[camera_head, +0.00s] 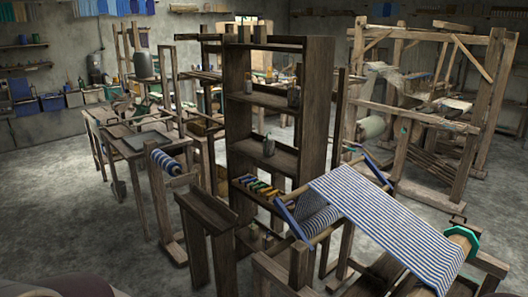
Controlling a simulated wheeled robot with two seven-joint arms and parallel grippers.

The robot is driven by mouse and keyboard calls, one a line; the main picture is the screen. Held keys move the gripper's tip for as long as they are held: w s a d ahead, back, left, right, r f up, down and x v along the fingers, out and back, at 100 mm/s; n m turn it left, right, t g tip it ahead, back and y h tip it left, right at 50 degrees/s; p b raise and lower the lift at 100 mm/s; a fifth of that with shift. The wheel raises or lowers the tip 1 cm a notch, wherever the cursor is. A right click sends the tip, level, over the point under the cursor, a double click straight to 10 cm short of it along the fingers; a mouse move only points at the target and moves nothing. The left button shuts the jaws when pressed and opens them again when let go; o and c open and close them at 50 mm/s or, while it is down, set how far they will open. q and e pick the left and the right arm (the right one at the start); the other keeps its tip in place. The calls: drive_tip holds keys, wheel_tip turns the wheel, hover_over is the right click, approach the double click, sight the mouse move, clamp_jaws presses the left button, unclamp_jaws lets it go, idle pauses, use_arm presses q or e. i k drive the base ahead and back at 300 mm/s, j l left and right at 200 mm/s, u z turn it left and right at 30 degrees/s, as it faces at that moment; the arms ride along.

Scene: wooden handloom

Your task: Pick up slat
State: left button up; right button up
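No piece is clearly recognisable as the slat. Thin blue bars edge the striped cloth on the handloom in front of me: one blue bar (294,223) slants at the left end of the cloth, and another blue bar (371,166) slants behind it. I cannot tell whether either is the slat. The blue and white striped cloth (385,222) slopes down to the right toward a roller with a green end (461,240). Neither of my grippers is in view.
A tall dark wooden shelf (318,110) with bottles and colored spools stands behind the loom. A narrow wooden stand (207,212) is just left of it. A striped roll (165,161) and tables stand further left. The grey floor (70,215) at left is clear.

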sight(210, 118)
drive_tip(key=i+j, duration=1)
drive_tip(key=j, duration=0.15)
drive_tip(key=i+j, duration=1)
drive_tip(key=j, duration=0.2)
drive_tip(key=i+j+z, duration=0.1)
drive_tip(key=z, duration=1.1)
drive_tip(key=l+z, duration=0.25)
drive_tip(key=z, duration=0.15)
drive_tip(key=i+l+z, duration=0.1)
drive_tip(key=l+z, duration=0.15)
drive_tip(key=z, duration=0.2)
drive_tip(key=i+l+z, duration=0.1)
drive_tip(key=z, duration=0.3)
drive_tip(key=l, duration=0.15)
